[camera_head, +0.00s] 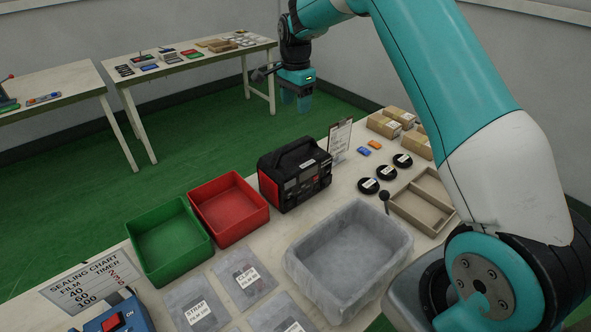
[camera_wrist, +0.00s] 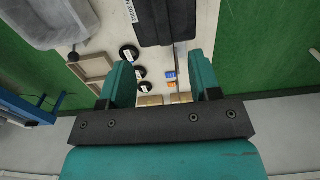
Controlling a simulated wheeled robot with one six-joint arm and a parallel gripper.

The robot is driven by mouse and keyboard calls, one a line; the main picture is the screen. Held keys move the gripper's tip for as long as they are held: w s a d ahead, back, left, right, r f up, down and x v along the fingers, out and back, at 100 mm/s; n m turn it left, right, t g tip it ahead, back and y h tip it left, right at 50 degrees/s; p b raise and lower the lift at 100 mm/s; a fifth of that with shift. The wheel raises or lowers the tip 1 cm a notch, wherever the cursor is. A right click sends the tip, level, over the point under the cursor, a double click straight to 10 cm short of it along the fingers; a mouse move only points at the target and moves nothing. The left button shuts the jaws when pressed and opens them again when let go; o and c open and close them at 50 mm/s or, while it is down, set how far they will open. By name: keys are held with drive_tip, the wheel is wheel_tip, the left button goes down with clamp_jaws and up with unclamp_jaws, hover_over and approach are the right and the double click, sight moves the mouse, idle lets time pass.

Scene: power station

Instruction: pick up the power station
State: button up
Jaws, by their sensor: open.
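The power station (camera_head: 296,174) is a black box with a top handle and a grey-and-red front panel. It stands upright on the near table, just right of the red bin. In the wrist view, part of a dark box that looks like the power station (camera_wrist: 162,20) shows at the top edge, cut off by the frame. My gripper (camera_head: 297,103) is in the air above and behind the power station in the head view, apart from it. In the wrist view my gripper (camera_wrist: 162,82) has its two teal fingers spread with nothing between them.
Beside the power station stand a red bin (camera_head: 264,219), a green bin (camera_head: 200,261) and a sign stand (camera_head: 340,139). A lined grey tub (camera_head: 300,262), black discs (camera_head: 369,186), a divided tray (camera_head: 403,217) and cardboard boxes (camera_head: 378,127) share the table. Green floor lies behind.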

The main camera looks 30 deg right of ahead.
sight(295, 142)
wheel_tip(295, 142, down, 9)
drive_tip(key=p, duration=0.3)
drive_tip(key=shift+f, duration=0.15)
drive_tip(key=shift+a+f+p, duration=0.1)
drive_tip(key=shift+f+p, duration=1.45)
drive_tip(key=shift+f, duration=1.2)
clamp_jaws()
drive_tip(key=shift+w, duration=0.1)
drive_tip(key=shift+w+r, duration=0.15)
drive_tip(key=shift+r, duration=0.1)
